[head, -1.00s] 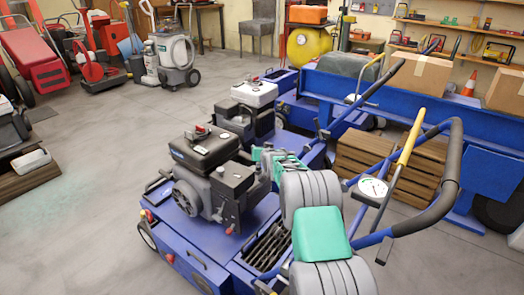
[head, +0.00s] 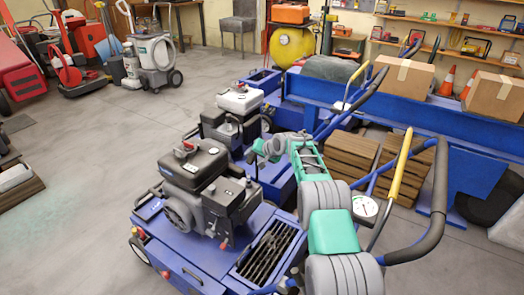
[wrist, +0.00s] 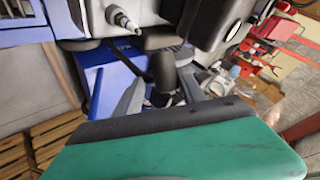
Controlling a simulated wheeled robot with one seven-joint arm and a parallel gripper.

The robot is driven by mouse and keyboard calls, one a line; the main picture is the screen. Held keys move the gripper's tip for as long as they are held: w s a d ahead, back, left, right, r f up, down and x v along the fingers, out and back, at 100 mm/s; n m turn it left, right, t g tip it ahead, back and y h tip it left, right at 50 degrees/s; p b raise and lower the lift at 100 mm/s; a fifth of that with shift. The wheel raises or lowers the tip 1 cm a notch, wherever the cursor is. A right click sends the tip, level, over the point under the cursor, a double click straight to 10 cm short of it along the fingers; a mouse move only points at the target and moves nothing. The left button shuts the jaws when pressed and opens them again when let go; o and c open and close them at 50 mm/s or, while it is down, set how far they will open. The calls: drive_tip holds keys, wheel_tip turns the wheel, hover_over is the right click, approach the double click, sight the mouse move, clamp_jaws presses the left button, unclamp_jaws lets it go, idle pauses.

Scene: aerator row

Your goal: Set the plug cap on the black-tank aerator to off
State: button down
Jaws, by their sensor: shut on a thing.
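The black-tank aerator (head: 212,262) is the nearest machine, a blue deck with a black-topped engine (head: 195,165). My gripper (head: 259,153) is beside the engine's right side, over the gap towards the second machine. In the wrist view its grey fingers (wrist: 161,90) are shut on a dark cylindrical piece that looks like the plug cap (wrist: 163,72). A pale ringed tip that looks like the bare spark plug (wrist: 122,19) sticks out at the upper left, apart from the cap. The cap's far end is partly hidden, and the head view does not show it clearly.
A white-tank aerator (head: 240,98) stands just behind. The near machine's looped handle (head: 437,200), yellow lever (head: 401,165) and round gauge (head: 366,206) are close to my arm at right. Wooden pallets (head: 355,160) lie behind. The floor at left is open.

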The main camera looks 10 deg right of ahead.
drive_tip(key=shift+w+r+g+y+p, duration=0.3)
drive_tip(key=shift+r+y+p, duration=0.1)
drive_tip(key=shift+p, duration=0.45)
drive_tip(key=shift+w+m, duration=0.1)
drive_tip(key=shift+m, duration=0.2)
drive_tip(key=c, duration=0.9)
unclamp_jaws()
drive_tip(key=shift+a, duration=0.1)
drive_tip(key=shift+o, duration=0.8)
drive_tip(key=shift+f, duration=0.2)
drive_tip(key=p+v, duration=0.1)
drive_tip(key=v, duration=0.7)
drive_tip(key=shift+w, duration=0.15)
